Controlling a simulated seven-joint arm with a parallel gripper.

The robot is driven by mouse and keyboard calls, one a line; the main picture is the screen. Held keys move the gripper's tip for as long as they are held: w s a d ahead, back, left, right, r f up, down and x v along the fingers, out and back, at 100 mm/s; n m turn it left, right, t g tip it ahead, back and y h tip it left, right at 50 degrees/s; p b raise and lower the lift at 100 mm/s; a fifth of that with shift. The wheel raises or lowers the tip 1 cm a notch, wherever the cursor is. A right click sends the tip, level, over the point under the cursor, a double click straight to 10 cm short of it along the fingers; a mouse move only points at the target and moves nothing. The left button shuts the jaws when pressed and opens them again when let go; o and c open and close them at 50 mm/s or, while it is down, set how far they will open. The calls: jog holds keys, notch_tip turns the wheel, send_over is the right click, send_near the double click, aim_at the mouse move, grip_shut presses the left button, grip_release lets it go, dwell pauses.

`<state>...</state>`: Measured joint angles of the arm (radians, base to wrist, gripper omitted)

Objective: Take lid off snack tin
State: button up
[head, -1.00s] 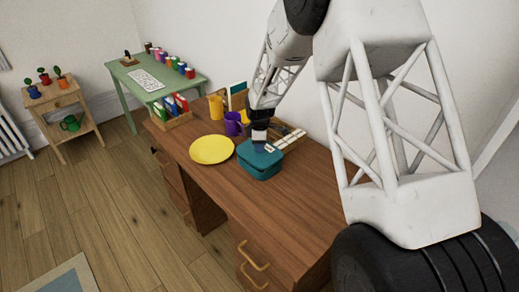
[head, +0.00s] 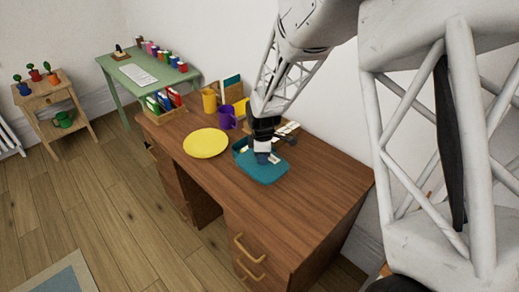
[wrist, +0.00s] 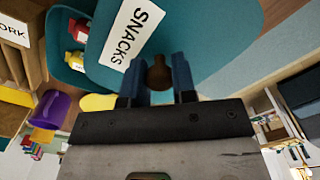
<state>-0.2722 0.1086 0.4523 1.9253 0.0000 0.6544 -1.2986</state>
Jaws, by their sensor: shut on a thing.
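The teal lid (head: 262,172) is held up by my gripper (head: 263,155) above the brown desk. In the wrist view, the lid (wrist: 215,35) bears a white SNACKS label, and my gripper (wrist: 160,78) is shut on its brown knob (wrist: 159,70). The teal snack tin (head: 238,146) is partly hidden behind the lid in the head view. In the wrist view, the open tin (wrist: 57,28) shows past the lid's edge, with red and yellow snack packs (wrist: 75,45) inside. The lid is apart from the tin; the rest of the tin is hidden.
A yellow plate (head: 205,143) lies left of the lid on the desk (head: 310,200). A purple mug (head: 227,118) and yellow cup (head: 209,100) stand behind. A box of binders (head: 163,108) is at the far left end. The desk's near right part is clear.

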jog(key=shift+s+d+r, duration=0.1)
jog(key=shift+s+d, duration=0.1)
jog(key=shift+s, duration=0.45)
jog(key=shift+s+d, duration=0.15)
jog(key=shift+s, duration=0.45)
jog(key=s+a+f, duration=0.1)
jog(key=s+a, duration=0.1)
jog(key=s, duration=0.2)
jog(key=s+a+f, duration=0.2)
jog(key=s, duration=0.2)
jog(key=s+a+f, duration=0.2)
jog(key=s, duration=0.2)
jog(key=shift+s+a, duration=0.1)
jog(key=shift+a, duration=0.05)
jog(key=w+a, duration=0.2)
jog(key=w, duration=0.3)
jog(key=w+a+f, duration=0.1)
jog(key=w+a, duration=0.1)
jog(key=w, duration=0.2)
jog(key=w+a, duration=0.2)
jog(key=w, duration=0.3)
jog(key=shift+w+a+f, duration=0.2)
jog(key=shift+w+a, duration=0.1)
jog(key=shift+w, duration=0.05)
